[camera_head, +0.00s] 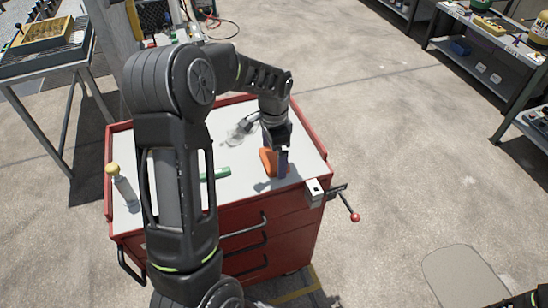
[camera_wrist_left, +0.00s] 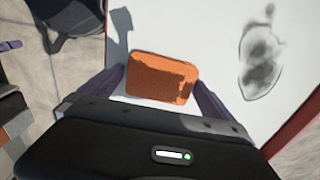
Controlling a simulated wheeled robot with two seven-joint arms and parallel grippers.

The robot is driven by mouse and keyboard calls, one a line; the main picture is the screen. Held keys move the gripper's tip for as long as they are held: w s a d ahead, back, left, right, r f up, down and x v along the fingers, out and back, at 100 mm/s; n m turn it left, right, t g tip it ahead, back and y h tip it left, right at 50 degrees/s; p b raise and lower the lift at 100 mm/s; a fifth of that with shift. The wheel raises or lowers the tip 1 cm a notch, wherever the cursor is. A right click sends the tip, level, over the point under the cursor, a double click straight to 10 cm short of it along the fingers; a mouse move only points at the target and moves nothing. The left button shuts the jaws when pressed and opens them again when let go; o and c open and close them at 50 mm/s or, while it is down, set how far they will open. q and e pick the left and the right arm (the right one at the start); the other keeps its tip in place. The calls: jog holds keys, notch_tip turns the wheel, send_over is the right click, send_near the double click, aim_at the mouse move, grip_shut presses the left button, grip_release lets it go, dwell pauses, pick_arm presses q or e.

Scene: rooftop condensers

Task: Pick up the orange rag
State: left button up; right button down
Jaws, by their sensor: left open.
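The orange rag (camera_head: 268,161) lies on the pale top of the red tool cart, towards its right side, and is partly hidden by my left gripper. In the left wrist view the rag (camera_wrist_left: 160,77) is a flat, rounded block shape with a ragged darker patch at its right end. My left gripper (camera_head: 281,164) points down at the rag. In the wrist view its two purplish fingers (camera_wrist_left: 160,92) are apart, one on each side of the rag, with nothing clamped. My right gripper is not seen.
The cart top (camera_head: 222,125) also bears a green item (camera_head: 215,174), a yellow-topped bottle (camera_head: 122,187) at the left, and a grey see-through object (camera_head: 240,129) behind the rag. A vise (camera_head: 316,192) with a red-knobbed handle sits at the cart's right front corner. Shelves stand at upper right.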

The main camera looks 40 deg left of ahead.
aim_at(274, 158)
pick_arm(q)
jog(key=shift+f, duration=0.15)
jog(key=shift+c, duration=0.3)
jog(key=c, duration=1)
notch_tip(274, 158, up, 10)
jog(key=shift+r+b, duration=0.1)
jog(key=shift+b, duration=0.65)
